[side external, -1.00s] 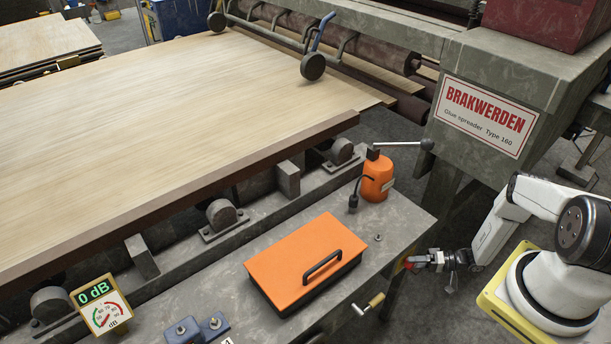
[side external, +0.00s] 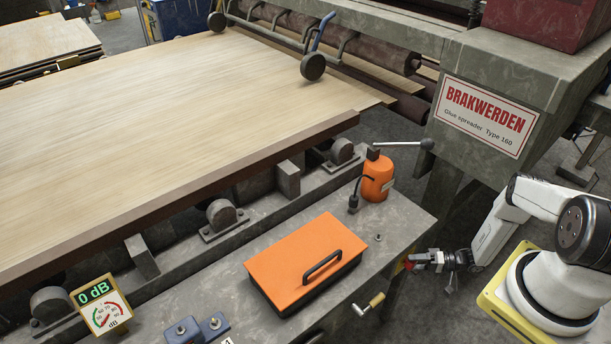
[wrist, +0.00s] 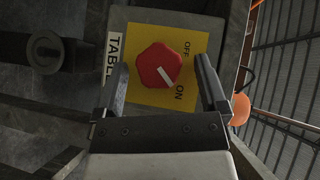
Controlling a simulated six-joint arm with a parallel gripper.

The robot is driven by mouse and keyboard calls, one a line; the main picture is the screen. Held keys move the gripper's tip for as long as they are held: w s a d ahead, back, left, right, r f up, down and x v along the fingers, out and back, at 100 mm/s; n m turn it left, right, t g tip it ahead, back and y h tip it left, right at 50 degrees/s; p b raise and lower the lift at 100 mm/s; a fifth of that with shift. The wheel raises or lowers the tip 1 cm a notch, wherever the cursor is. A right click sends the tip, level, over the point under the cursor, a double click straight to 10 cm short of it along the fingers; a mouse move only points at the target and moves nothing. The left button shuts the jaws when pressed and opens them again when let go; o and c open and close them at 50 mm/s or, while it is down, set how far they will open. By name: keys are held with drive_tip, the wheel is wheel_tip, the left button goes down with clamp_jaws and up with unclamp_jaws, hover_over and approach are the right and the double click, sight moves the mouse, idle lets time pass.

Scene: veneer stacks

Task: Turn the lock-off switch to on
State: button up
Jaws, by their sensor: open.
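The lock-off switch is a red knob (wrist: 158,66) on a yellow plate (wrist: 195,55) marked OFF and ON, with a label reading "TABL..." partly hidden beside it. Its white pointer line slants toward the lower right, on the ON word's side. My gripper (wrist: 160,80) is open in the wrist view, one finger on each side of the knob, with gaps visible; I cannot tell whether either finger touches it. In the side view my gripper (side external: 418,262) is at the bench's right end, with a bit of the red knob (side external: 408,263) showing at its tip.
An orange-lidded box (side external: 305,260) and an orange bottle jack (side external: 377,178) sit on the grey bench (side external: 400,228). A crank handle (side external: 367,305) sticks out from the bench front. A meter (side external: 103,305) reads 0 dB. Floor is clear between the bench and my base.

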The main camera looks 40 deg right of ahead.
drive_tip(key=shift+r+n+h, duration=0.1)
drive_tip(key=shift+n+h, duration=0.2)
drive_tip(key=shift+h, duration=0.1)
